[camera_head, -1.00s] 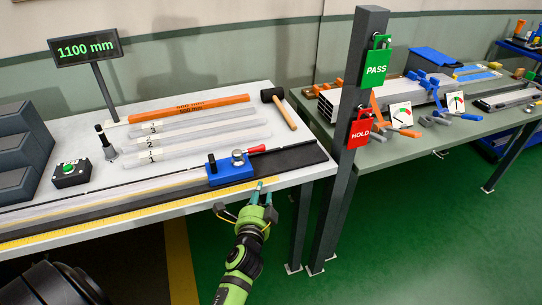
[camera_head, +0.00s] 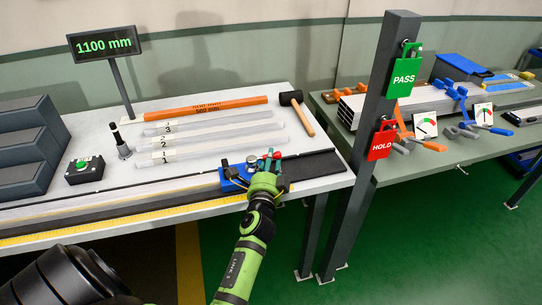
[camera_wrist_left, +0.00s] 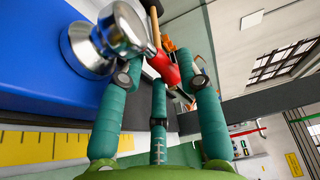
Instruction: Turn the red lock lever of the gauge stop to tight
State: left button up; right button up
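The gauge stop is a blue block (camera_head: 231,180) on the dark rail at the front right of the bench. It carries a round metal knob (camera_head: 251,161); block (camera_wrist_left: 40,60) and knob (camera_wrist_left: 88,48) fill the upper left of the left wrist view. The red lock lever (camera_wrist_left: 164,68) sticks out from beside the knob, its handle between my teal fingers. My left gripper (camera_head: 268,164) is at the stop's right end, its fingers spread around the lever and apparently not clamped. It hides part of the stop in the head view. My right gripper is not in view.
A yellow scale (camera_head: 120,226) runs along the bench front. A mallet (camera_head: 297,112), an orange bar (camera_head: 205,108) and clear numbered bars lie behind the stop. A dark post (camera_head: 368,150) with PASS and HOLD tags stands right of my left arm.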

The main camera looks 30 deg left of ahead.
pick_arm(q)
jog(key=shift+x, duration=0.95)
grip_shut()
